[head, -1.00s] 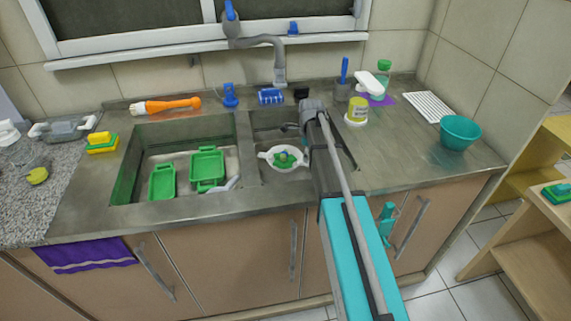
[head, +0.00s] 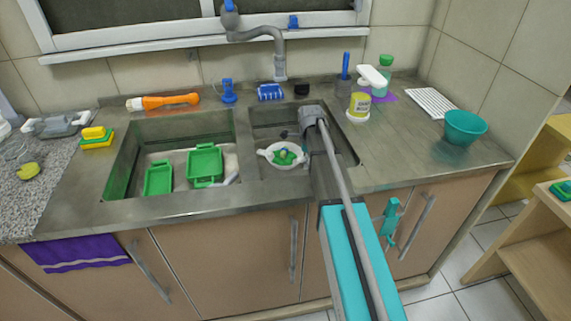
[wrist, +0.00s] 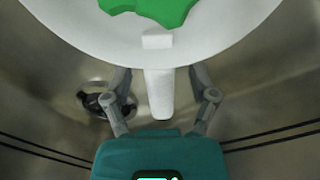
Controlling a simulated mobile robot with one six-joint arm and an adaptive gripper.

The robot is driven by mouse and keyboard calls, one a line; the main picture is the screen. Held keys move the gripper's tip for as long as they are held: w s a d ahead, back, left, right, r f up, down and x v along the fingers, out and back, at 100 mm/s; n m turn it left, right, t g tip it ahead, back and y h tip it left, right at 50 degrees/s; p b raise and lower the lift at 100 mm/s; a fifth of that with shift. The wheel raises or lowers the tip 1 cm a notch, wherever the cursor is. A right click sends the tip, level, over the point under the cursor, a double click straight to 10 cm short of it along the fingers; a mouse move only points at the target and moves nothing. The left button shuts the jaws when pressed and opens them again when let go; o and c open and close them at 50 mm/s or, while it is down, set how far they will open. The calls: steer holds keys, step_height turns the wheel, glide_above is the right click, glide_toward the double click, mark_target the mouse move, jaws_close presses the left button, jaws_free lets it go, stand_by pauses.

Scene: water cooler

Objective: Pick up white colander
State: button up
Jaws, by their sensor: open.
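The white colander (head: 266,154) sits in the right sink basin, with handles at its sides and green items inside, one of them round. In the wrist view, the colander's white rim (wrist: 85,30) fills the top, with a green piece (wrist: 165,10) in it. Its white handle (wrist: 159,95) points down toward my gripper (wrist: 161,78). My gripper is open, one finger on each side of the handle, with gaps on both sides. The fingertips reach to or under the rim and are partly hidden. In the head view my arm's end covers the gripper.
The right basin's steel walls (head: 345,147) surround the gripper closely. A dark drain (wrist: 95,100) lies left of it. The left basin holds green trays (head: 205,163). The faucet (head: 280,60) stands behind. A yellow cup (head: 359,104) and a teal bowl (head: 464,127) are on the right counter.

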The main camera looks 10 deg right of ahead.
steer(key=shift+f, duration=0.2)
stand_by(0.5)
jaws_close()
